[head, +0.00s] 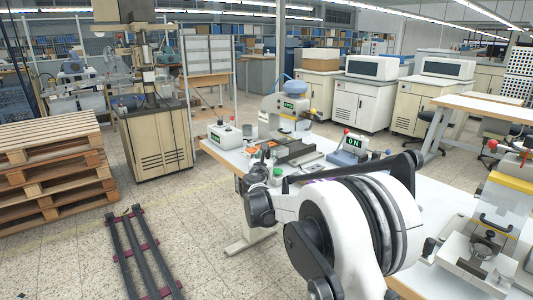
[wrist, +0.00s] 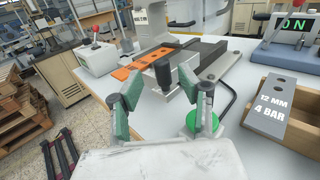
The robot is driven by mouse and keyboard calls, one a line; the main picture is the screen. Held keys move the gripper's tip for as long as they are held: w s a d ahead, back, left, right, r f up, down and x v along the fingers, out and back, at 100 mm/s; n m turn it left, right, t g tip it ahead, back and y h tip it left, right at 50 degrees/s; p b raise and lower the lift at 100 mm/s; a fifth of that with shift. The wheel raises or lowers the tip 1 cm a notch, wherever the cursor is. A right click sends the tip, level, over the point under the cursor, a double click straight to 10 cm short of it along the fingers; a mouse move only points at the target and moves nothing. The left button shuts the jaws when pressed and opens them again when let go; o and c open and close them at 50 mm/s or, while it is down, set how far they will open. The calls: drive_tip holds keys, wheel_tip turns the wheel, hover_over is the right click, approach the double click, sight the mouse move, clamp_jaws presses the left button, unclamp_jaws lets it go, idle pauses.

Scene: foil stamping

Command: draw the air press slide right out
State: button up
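The air press (head: 287,108) stands on the white table in the head view, its lower body and base at the top of the wrist view. Its slide (head: 294,149) lies low at the front of the press. In the wrist view a dark, upright, block-like handle (wrist: 163,70) stands at the near end of the slide. My gripper (wrist: 159,88) is open, with green-padded fingers spread on either side of that handle. I see no clear contact between fingers and handle. In the head view my gripper (head: 262,160) is small and partly hidden by my arm.
An orange strip with holes (wrist: 137,63) lies beside the slide. A grey box with a red-knobbed lever (wrist: 97,57) stands left. A green button (wrist: 203,122) is close to the right finger. A wooden box (wrist: 258,108) with a grey "12 MM 4 BAR" plate (wrist: 285,100) stands right.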

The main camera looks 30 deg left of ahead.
drive_tip(key=v, duration=0.8)
